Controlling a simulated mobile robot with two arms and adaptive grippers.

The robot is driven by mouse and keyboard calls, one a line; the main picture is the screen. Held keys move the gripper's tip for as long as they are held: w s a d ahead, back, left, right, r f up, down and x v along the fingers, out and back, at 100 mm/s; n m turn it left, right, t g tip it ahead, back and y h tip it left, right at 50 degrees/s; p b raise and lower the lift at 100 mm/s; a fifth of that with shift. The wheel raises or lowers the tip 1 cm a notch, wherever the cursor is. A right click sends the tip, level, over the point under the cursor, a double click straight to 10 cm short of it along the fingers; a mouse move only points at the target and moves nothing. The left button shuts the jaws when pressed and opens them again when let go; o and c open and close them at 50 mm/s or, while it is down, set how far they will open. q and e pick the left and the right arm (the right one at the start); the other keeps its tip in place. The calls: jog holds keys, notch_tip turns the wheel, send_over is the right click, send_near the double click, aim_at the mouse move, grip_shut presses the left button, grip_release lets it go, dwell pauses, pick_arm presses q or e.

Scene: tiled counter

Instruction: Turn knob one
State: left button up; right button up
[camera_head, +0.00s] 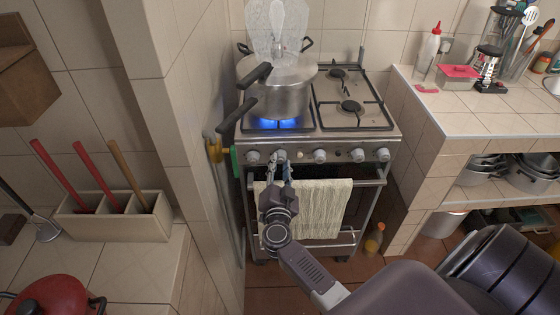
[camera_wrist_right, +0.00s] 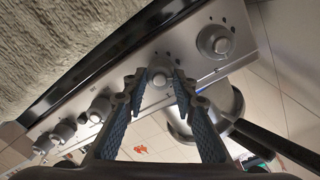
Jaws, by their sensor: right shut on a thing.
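The stove's front panel (camera_head: 338,157) carries a row of several silver knobs. My right gripper (camera_head: 279,167) reaches up to this panel from below and is shut on the second knob from the left (camera_head: 281,155). In the right wrist view, the two blue-grey fingers (camera_wrist_right: 161,75) stand on either side of that knob (camera_wrist_right: 158,82). The leftmost knob (camera_head: 253,157) is free beside the gripper; it shows in the wrist view as the end knob (camera_wrist_right: 215,43). I cannot tell which knob is called knob one. My left gripper is not in view.
A steaming pot (camera_head: 285,98) stands over a blue flame (camera_head: 275,124), its dark handle (camera_head: 237,114) sticking out front left. A pale towel (camera_head: 318,208) hangs on the oven rail. A tiled wall (camera_head: 198,150) stands close on the left; a counter (camera_head: 480,125) is on the right.

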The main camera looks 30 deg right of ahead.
jog(key=m+p, duration=0.1)
jog(key=m, duration=0.1)
jog(key=shift+m, duration=0.4)
jog(key=m, duration=0.3)
jog(key=shift+y, duration=0.3)
jog(key=m, duration=0.3)
jog(key=shift+m, duration=0.3)
jog(key=shift+m+y, duration=0.3)
jog(key=shift+m, duration=1.1)
jog(key=o, duration=1.2)
jog(key=shift+c, duration=0.2)
jog(key=shift+r, duration=0.1)
